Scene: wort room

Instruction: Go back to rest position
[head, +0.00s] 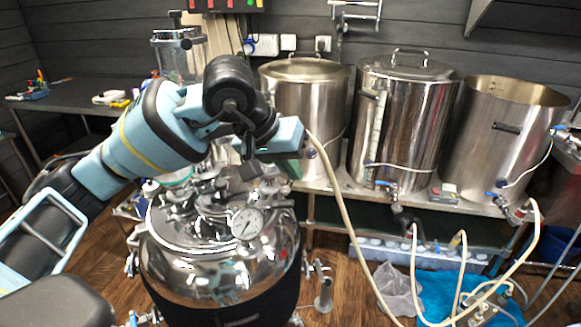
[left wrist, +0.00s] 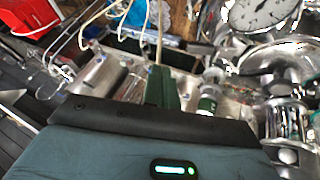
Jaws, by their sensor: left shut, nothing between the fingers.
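My left gripper (head: 293,166) hangs above the right side of the shiny steel vessel (head: 190,262), in front of the leftmost kettle. Its arm comes in from the left, bent at the wrist. In the left wrist view the dark green fingers (left wrist: 161,88) are together, with nothing held between them. The vessel's round pressure gauge (head: 247,224) shows below the gripper, and the gauge also shows at the top right of the left wrist view (left wrist: 262,10). My right gripper is in neither view.
Three steel kettles (head: 303,112) stand in a row on a bench behind. A pale hose (head: 352,235) runs down to the floor at the right. A glass-sided vessel (head: 181,58) stands behind my arm. A dark side table (head: 60,100) is at the left.

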